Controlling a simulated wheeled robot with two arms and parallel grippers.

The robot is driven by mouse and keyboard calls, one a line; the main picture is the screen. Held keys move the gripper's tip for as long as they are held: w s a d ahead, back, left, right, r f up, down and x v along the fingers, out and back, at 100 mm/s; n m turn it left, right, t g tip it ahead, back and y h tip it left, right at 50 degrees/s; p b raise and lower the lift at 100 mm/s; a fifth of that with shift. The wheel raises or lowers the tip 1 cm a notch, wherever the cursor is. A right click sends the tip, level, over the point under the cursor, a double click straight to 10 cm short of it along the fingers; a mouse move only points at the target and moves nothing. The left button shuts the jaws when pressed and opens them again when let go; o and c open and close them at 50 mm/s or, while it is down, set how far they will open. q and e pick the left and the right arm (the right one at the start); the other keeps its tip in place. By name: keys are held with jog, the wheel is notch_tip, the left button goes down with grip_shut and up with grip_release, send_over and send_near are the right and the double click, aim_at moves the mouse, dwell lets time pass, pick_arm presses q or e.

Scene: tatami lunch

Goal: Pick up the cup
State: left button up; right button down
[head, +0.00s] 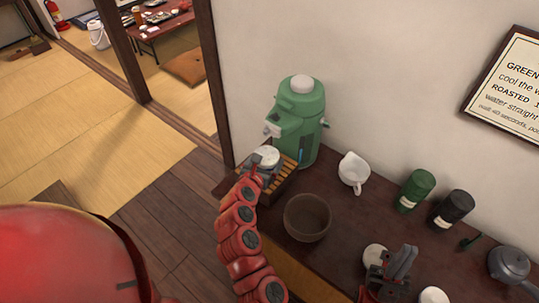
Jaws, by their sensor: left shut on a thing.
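A white cup (267,155) is under the spout of a green dispenser, at a slatted wooden stand. My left gripper (259,168) is shut on this cup from the near side; its red arm comes up from below and hides part of the stand. I cannot tell whether the cup touches the slats. A second white round piece (375,254), perhaps another cup, is lower right on the counter, partly hidden by my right gripper (398,262). The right gripper's dark fingers are seen at an angle, so their opening is unclear.
The green dispenser (300,120) stands against the wall behind the slatted stand (282,180). A brown bowl (307,217), a white pitcher (353,171), a green canister (414,190), a black canister (453,209) and a grey teapot (509,264) stand on the dark counter (345,230).

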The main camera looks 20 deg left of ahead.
pick_arm(q)
jog(key=s, duration=0.6)
jog(key=shift+s+d+r, duration=0.15)
jog(key=shift+r, duration=0.15)
jog(key=shift+s+d+r+p, duration=0.1)
jog(key=shift+s+r+p, duration=0.05)
jog(key=shift+s+p, duration=1.1)
jog(key=shift+s+r+p, duration=0.1)
jog(key=shift+s+p, duration=0.9)
jog(key=shift+s, duration=0.3)
jog(key=shift+d, duration=0.1)
dwell(0.6)
